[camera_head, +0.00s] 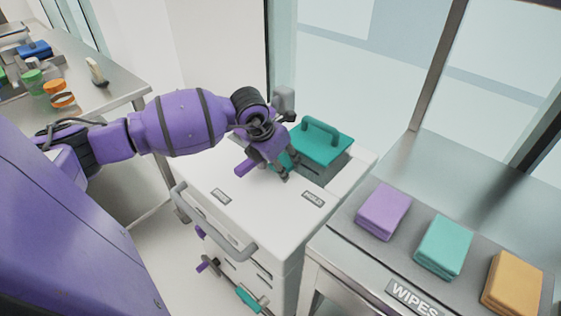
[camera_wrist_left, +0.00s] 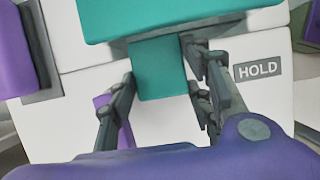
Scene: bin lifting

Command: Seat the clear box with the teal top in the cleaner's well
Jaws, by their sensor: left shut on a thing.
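The clear box with the teal top (camera_head: 322,147) is at the back right of the white cleaner's cart (camera_head: 270,215). Its teal top has a raised handle, and a greyish see-through side shows below it. My left gripper (camera_head: 284,172) is at the box's near left side. In the left wrist view the teal top (camera_wrist_left: 160,15) is above, and my left gripper (camera_wrist_left: 160,72) is shut on the teal tab hanging from it. The box and gripper hide the well, so I cannot tell how deep the box sits. My right gripper is not in view.
A steel table with purple (camera_head: 383,211), teal (camera_head: 444,246) and orange (camera_head: 512,284) wipes stands at right. A bench with jars (camera_head: 60,94) is at left. Glass panels rise behind.

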